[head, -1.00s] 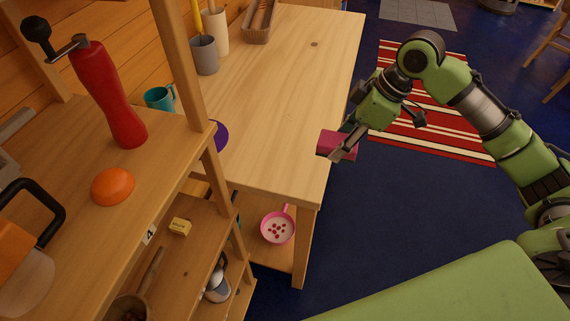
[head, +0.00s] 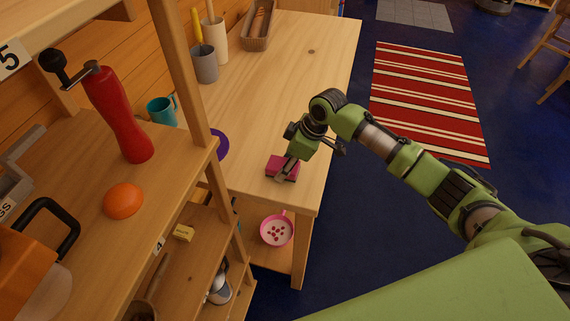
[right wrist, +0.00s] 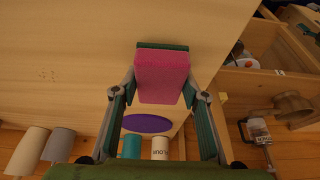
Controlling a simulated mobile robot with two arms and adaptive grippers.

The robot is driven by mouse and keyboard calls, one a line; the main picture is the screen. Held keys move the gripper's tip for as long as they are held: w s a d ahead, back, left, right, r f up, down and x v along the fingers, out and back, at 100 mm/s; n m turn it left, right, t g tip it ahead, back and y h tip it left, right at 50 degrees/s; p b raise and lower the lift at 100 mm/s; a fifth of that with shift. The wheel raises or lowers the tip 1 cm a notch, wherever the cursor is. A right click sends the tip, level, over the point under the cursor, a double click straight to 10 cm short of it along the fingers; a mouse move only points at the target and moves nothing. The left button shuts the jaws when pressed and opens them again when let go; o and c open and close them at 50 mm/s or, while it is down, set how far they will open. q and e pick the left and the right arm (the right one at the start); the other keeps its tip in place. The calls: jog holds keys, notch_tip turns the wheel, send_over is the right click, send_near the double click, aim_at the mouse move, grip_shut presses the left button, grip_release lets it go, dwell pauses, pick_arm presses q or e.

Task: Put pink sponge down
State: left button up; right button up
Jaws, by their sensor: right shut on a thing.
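The pink sponge (head: 276,166) has a dark green side and is at the near end of the wooden table (head: 300,95). My right gripper (head: 286,174) is shut on it from above. In the right wrist view the sponge (right wrist: 162,76) sits between the two fingertips of my right gripper (right wrist: 160,88), over the pale tabletop (right wrist: 70,60). I cannot tell whether the sponge touches the table or hovers just above it. My left gripper is not in view.
A purple plate (head: 219,144), teal mug (head: 161,110), grey cup (head: 204,65) and basket (head: 259,28) stand along the table's left and back. A shelf with a red mill (head: 121,115) and orange object (head: 123,201) is at left. The middle of the table is clear.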

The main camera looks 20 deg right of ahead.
jog(key=shift+f, duration=0.45)
jog(key=shift+f, duration=0.1)
jog(key=o, duration=1)
jog(key=shift+o, duration=0.2)
jog(key=b+v, duration=0.1)
jog(key=v, duration=1.1)
jog(key=shift+b, duration=0.4)
